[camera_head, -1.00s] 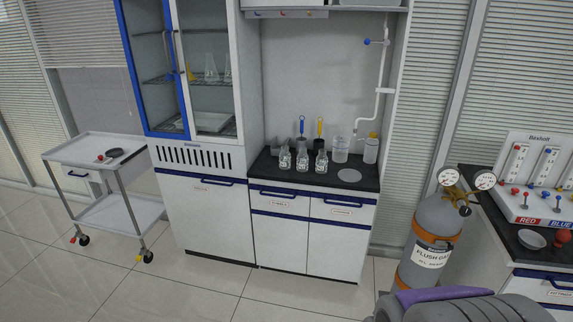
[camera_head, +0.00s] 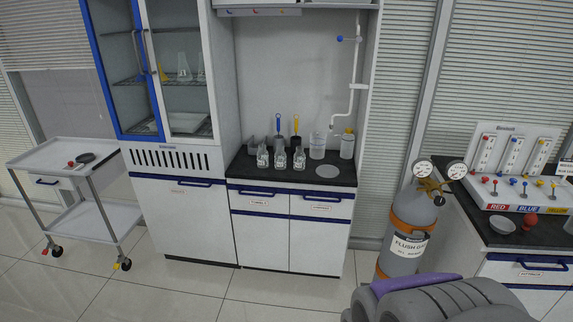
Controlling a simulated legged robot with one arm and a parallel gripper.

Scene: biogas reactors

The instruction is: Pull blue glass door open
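The blue-framed glass door (camera_head: 122,72) is the left door of the tall white cabinet at the upper left. It looks shut. Its vertical handle (camera_head: 137,52) stands near the middle seam, beside the handle (camera_head: 152,52) of the white-framed right glass door (camera_head: 181,85). Flasks and a white tray show behind the glass on wire shelves. The cabinet's top is cut off by the picture edge. A grey rounded part of my own body with a purple piece is at the bottom right. My gripper is not in view.
A white cart (camera_head: 62,152) stands left of the cabinet. A black counter (camera_head: 260,172) with several bottles is to its right. A gas cylinder (camera_head: 404,240) and a bench with a valve panel (camera_head: 512,165) are at the right. The tiled floor (camera_head: 180,295) in front is clear.

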